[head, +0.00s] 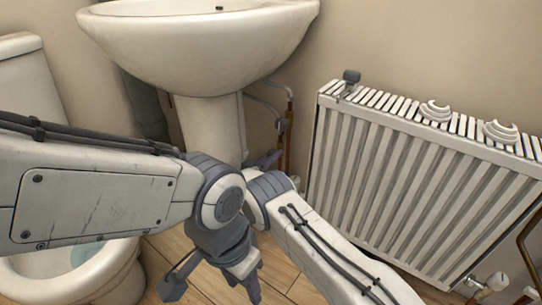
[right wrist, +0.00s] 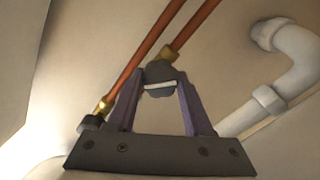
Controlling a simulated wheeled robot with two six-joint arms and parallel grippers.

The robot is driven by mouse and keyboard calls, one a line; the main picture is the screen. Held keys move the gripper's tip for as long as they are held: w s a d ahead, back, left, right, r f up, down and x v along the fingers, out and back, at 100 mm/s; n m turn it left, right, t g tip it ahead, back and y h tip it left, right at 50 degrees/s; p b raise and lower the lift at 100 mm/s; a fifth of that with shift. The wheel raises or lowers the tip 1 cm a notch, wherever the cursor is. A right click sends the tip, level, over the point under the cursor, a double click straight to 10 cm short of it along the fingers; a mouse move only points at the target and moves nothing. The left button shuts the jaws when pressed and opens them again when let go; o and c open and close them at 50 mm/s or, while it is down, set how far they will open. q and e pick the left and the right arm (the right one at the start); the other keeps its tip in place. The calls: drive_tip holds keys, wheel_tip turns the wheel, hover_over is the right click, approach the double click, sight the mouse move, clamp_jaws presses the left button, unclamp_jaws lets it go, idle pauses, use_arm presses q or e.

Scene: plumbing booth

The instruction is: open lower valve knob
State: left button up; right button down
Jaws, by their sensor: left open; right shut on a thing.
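My right gripper (head: 268,160) reaches toward the copper pipes (head: 289,104) beside the sink pedestal. In the right wrist view, the fingers (right wrist: 160,88) of this gripper are shut on a dark grey valve knob (right wrist: 161,72) with a pale stripe, set at the brass end of one copper pipe (right wrist: 200,22). A second dark fitting (right wrist: 92,121) with a brass collar sits to the left, outside the fingers. In the head view, a grey knob (head: 282,125) shows on the pipes just above my right gripper; the gripped knob is hidden there. My left gripper (head: 212,284) is open and empty, low over the floor.
A sink (head: 200,40) on a pedestal (head: 212,125) stands behind my arms. A toilet (head: 75,280) is at left. A white radiator (head: 420,180) with several loose items on top is at right. A white waste pipe (right wrist: 300,60) runs at right in the right wrist view.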

drive_tip(key=shift+s+a+f+n, duration=0.1)
drive_tip(key=shift+n, duration=1.8)
drive_tip(key=shift+a+f+n, duration=0.1)
drive_tip(key=shift+n, duration=1.8)
drive_tip(key=shift+c, duration=1.5)
unclamp_jaws()
drive_tip(key=shift+r, duration=0.1)
